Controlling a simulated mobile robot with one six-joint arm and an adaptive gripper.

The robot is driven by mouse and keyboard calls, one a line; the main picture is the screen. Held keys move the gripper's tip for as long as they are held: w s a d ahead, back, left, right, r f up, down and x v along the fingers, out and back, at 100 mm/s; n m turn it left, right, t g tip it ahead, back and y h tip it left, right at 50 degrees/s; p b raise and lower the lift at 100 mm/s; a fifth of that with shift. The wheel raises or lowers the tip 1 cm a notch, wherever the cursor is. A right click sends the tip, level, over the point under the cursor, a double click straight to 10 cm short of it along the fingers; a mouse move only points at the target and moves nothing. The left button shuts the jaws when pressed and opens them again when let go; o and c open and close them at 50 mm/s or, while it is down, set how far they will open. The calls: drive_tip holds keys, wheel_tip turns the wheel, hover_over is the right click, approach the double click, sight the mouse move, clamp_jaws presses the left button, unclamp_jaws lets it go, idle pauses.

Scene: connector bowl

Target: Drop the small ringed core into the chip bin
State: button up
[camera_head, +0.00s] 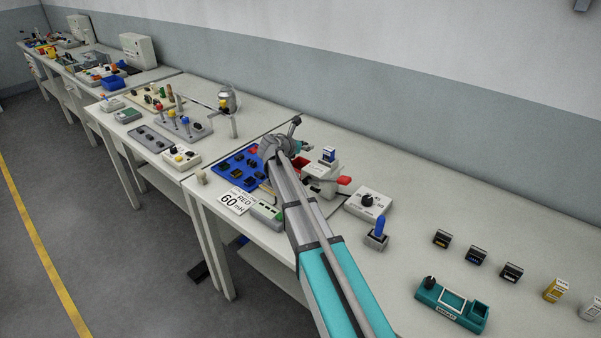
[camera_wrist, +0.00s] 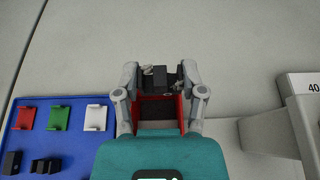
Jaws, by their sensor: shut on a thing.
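My gripper (camera_wrist: 160,76) is shut on a small dark piece (camera_wrist: 159,80), seen between its fingertips in the wrist view. I take the piece to be the ringed core; its rings are too small to make out. A red open bin (camera_wrist: 182,112) with a dark inside, probably the chip bin, shows below and between the fingers. In the head view the red bin (camera_head: 302,163) stands just right of my wrist, partly hidden by my arm. The held piece is hidden in the head view. I cannot tell its height over the bin.
A blue tray (camera_wrist: 68,137) with red, green and white holders and black parts lies left of the bin. A grey-white device (camera_wrist: 270,133) stands on the right. The bench beyond the gripper is clear.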

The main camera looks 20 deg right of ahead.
drive_tip(key=shift+f, duration=0.1)
idle(0.3)
drive_tip(key=shift+f+b, duration=2.9)
drive_tip(key=shift+b, duration=0.05)
drive_tip(key=o, duration=1.2)
drive_tip(key=shift+r, duration=0.15)
